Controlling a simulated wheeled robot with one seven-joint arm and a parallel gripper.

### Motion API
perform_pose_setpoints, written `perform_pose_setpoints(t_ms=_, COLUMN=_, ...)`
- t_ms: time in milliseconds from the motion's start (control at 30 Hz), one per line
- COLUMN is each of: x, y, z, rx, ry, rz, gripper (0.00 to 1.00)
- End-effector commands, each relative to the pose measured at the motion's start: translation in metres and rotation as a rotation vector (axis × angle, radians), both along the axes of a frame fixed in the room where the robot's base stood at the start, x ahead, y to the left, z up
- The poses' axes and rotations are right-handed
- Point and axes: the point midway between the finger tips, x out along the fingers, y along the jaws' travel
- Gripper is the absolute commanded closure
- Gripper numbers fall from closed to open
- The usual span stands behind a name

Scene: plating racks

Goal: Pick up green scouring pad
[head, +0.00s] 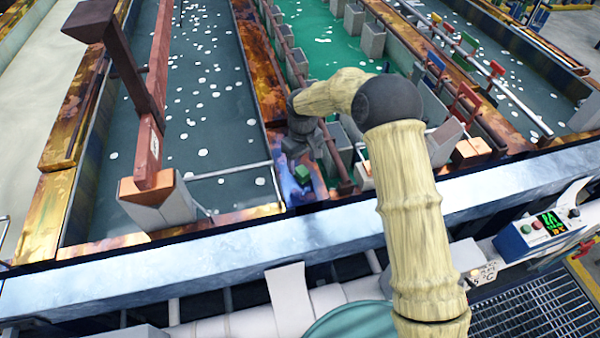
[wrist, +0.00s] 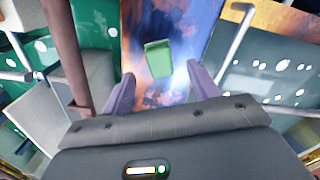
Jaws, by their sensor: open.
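The green scouring pad (wrist: 159,59) lies on the rusty, blue-stained ledge (wrist: 185,25) between two tanks. In the head view the pad (head: 302,173) shows as a small dark green block on that ledge, just below the end of my arm. My gripper (wrist: 160,82) is open and empty in the wrist view, one finger on each side. The pad is beyond the fingertips, roughly centred between them, and not touched. In the head view the gripper (head: 303,150) is small and dark above the pad, and its fingers are hard to make out.
Tanks of liquid with white flecks flank the ledge, a dark one (head: 205,90) and a green one (head: 325,45). A rusty upright pipe (wrist: 67,50) stands close to my gripper's left. A pale metal rail (head: 110,245) runs along the front. A control box (head: 540,230) sits at right.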

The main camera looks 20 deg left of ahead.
Motion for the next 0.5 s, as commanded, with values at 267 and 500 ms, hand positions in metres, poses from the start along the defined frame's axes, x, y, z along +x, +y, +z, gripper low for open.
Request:
perform_pose_setpoints(t_ms=267, x=-0.001, y=0.0, z=-0.033, rx=-0.002, ry=0.004, rz=0.0, gripper=0.4)
perform_pose_setpoints(t_ms=500, x=0.001, y=-0.002, z=-0.048, rx=0.0, ry=0.0, rz=-0.004, gripper=0.4)
